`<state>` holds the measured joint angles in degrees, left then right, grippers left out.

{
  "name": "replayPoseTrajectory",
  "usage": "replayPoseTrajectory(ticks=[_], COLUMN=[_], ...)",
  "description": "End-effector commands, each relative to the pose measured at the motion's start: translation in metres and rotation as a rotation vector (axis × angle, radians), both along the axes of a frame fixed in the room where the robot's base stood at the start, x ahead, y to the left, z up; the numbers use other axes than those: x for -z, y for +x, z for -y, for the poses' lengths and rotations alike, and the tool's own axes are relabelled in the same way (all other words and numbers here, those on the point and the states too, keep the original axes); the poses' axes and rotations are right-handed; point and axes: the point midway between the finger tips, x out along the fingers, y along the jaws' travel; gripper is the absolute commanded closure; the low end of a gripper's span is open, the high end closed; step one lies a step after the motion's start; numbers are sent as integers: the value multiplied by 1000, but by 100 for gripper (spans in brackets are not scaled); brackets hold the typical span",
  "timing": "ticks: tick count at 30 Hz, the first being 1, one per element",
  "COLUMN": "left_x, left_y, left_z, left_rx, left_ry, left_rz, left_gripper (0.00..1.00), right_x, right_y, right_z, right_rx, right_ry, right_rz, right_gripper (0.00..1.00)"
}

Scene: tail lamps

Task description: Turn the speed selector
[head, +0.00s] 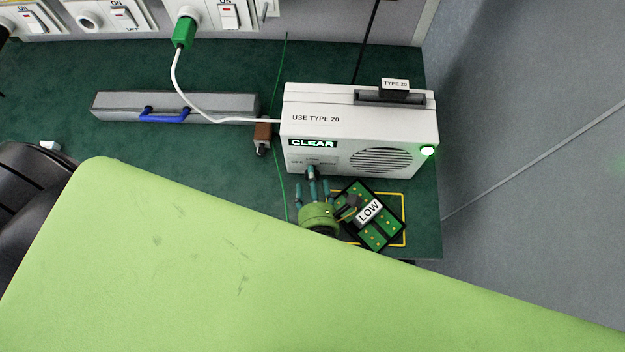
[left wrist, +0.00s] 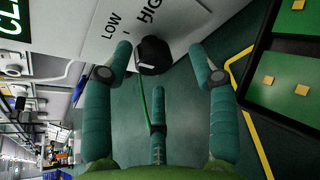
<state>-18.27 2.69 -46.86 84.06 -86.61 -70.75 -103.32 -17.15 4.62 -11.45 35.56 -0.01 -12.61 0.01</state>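The speed selector is a black knob (left wrist: 154,55) on the front of a white box (head: 300,135) marked "USE TYPE 20". LOW and HIGH are printed beside it in the left wrist view. The knob is small and partly hidden by fingers in the head view. My left gripper (head: 313,186) is green with teal fingers, just in front of the knob. In the left wrist view its two front fingers are spread, one on each side of the knob, with a third finger below. I cannot tell whether any finger touches it. My right gripper is not in view.
A dark circuit board (head: 385,222) with a LOW label lies in a yellow outline right of the gripper. A grey bar with a blue handle (head: 165,115), a brown connector (head: 262,131) and a white cable (head: 205,112) lie left.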

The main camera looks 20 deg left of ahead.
Motion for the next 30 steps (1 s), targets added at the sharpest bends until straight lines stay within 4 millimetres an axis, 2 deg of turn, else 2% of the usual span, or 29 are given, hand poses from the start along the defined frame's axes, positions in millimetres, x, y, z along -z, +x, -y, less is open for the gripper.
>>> replayPoseTrajectory(ticks=[4,7,15,21,30], left_x=[-2,-6,-25,-36,-42], left_y=[-2,-11,-59,-88,-101], left_z=[1,6,30,44,51], left_rx=[-1,-2,-1,-1,0], left_ry=[0,0,-3,-1,-1], left_rz=[3,2,-2,-3,-1], left_gripper=[42,42,42,42,42], right_x=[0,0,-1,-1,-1], right_y=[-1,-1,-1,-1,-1], right_z=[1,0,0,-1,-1], right_rx=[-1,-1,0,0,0], right_ry=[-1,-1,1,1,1], right_rz=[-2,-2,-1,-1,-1], right_gripper=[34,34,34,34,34])
